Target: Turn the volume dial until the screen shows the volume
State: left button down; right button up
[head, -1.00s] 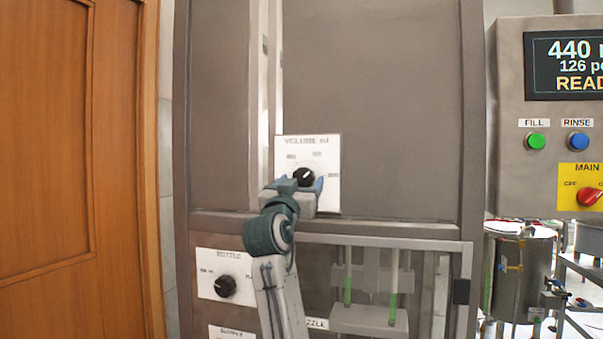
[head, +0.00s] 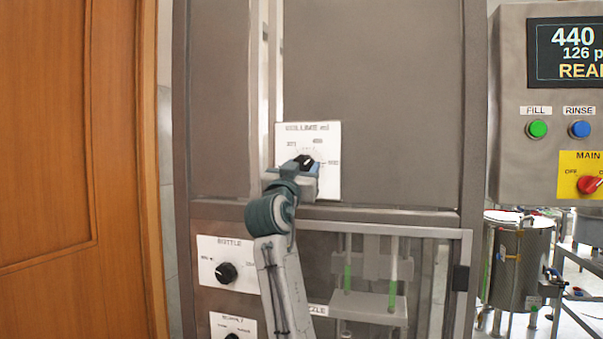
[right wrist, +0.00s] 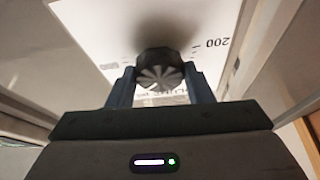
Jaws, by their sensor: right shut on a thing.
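The volume dial (head: 306,160) is a small black knob on a white plate (head: 328,140) marked VOLUME ml, on the grey machine front. My right gripper (head: 303,167) is shut on the dial, with a finger on either side of it. In the right wrist view the ribbed black dial (right wrist: 160,72) sits between the blue fingertips (right wrist: 158,82), and a 200 mark shows on the plate. The gripper partly hides the dial and the plate's lower part. The screen (head: 568,52) at the upper right reads 440, with 126 and part of READY below, cut by the picture edge. My left gripper is not in view.
Below are a bottle dial (head: 226,273) and a glazed nozzle bay with a grey frame (head: 400,232). A green fill button (head: 537,128), blue rinse button (head: 580,129) and red main switch (head: 590,184) are on the right panel. A wooden door (head: 60,150) stands left.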

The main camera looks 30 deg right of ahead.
jog(key=m+b, duration=0.1)
jog(key=m+g+b, duration=0.1)
jog(key=m+b, duration=0.1)
jog(key=b, duration=0.1)
jog(key=shift+f+m+h, duration=0.25)
jog(key=shift+m+h, duration=0.05)
jog(key=shift+h, duration=0.1)
jog(key=m+g+b, duration=0.2)
jog(key=m, duration=0.1)
jog(key=shift+w+a+r+h, duration=0.1)
jog(key=shift+r+h, duration=0.05)
jog(key=shift+h, duration=0.25)
jog(key=shift+m+g+b, duration=0.3)
jog(key=shift+m, duration=0.2)
jog(key=shift+r, duration=0.1)
jog(key=o, duration=1)
